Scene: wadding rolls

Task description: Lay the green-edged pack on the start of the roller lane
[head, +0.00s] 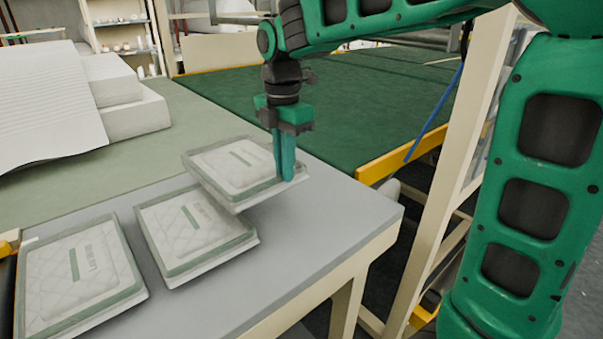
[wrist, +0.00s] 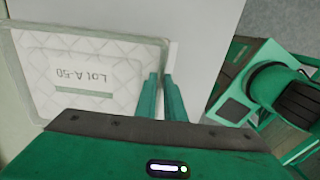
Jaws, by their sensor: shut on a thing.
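My gripper (head: 284,180) points down and is shut on the right edge of a quilted white pack (head: 232,168) with a pale green border. That pack also shows in the wrist view (wrist: 95,50), with an upside-down label reading "LOT A-50", left of my fingertips (wrist: 161,76). It seems to be slightly above the grey table, but the gap is hard to judge. A middle pack (head: 192,232) and a left pack (head: 80,272) lie flat on the table, with similar greenish borders. I cannot make out a roller lane for certain.
The grey table top (head: 325,215) is clear to the right of the packs. Behind it is a wide dark green surface (head: 370,105) with a yellow edge (head: 400,155). A cream post (head: 455,180) stands at the right. White wadding (head: 45,95) is piled at the back left.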

